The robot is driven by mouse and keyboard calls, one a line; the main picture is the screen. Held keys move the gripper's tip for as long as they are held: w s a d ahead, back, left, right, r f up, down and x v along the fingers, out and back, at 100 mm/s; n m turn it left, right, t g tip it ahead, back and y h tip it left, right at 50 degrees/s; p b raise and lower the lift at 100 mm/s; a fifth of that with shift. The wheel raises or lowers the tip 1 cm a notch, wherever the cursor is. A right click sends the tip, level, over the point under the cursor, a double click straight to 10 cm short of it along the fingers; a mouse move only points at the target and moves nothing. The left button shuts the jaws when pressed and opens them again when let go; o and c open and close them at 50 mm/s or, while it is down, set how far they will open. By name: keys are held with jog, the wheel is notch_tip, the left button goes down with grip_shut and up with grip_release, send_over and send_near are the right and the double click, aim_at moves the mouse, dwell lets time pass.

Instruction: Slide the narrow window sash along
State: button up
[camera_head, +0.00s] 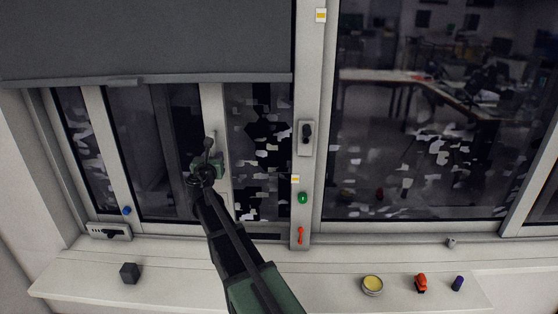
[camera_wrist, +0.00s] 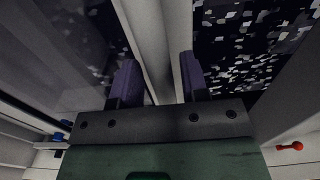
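The narrow window sash has pale frame bars and dark glass. Its right upright bar (camera_head: 213,108) stands left of the centre post, and its left upright bar (camera_head: 107,150) is farther left. My gripper (camera_head: 208,150) is at the lower part of the right bar and partly covers it. In the wrist view the two purple fingers of my gripper (camera_wrist: 158,72) are spread apart, one on each side of the pale upright bar (camera_wrist: 158,35). Whether either finger touches the bar I cannot tell.
A grey blind (camera_head: 150,40) covers the window's upper left. The centre post carries a dark handle (camera_head: 306,134), a green knob (camera_head: 303,198) and a red lever (camera_head: 300,235). On the sill stand a dark cube (camera_head: 129,272), a yellow-topped tin (camera_head: 372,285), a red object (camera_head: 421,283) and a purple cylinder (camera_head: 457,283).

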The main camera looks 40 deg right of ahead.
jog(key=shift+s, duration=0.1)
jog(key=c, duration=0.6)
jog(key=shift+s+d, duration=2.2)
jog(key=shift+d, duration=0.3)
jog(key=shift+s+d, duration=2.2)
jog(key=shift+d, duration=0.3)
jog(key=shift+s+d, duration=2.2)
jog(key=shift+d, duration=0.3)
jog(key=shift+c, duration=0.2)
jog(key=shift+s+d, duration=0.8)
jog(key=shift+d, duration=0.1)
jog(key=o, duration=0.9)
jog(key=shift+o, duration=0.2)
jog(key=shift+a, duration=0.1)
jog(key=v, duration=1)
jog(key=shift+s+a, duration=0.2)
jog(key=shift+s, duration=0.05)
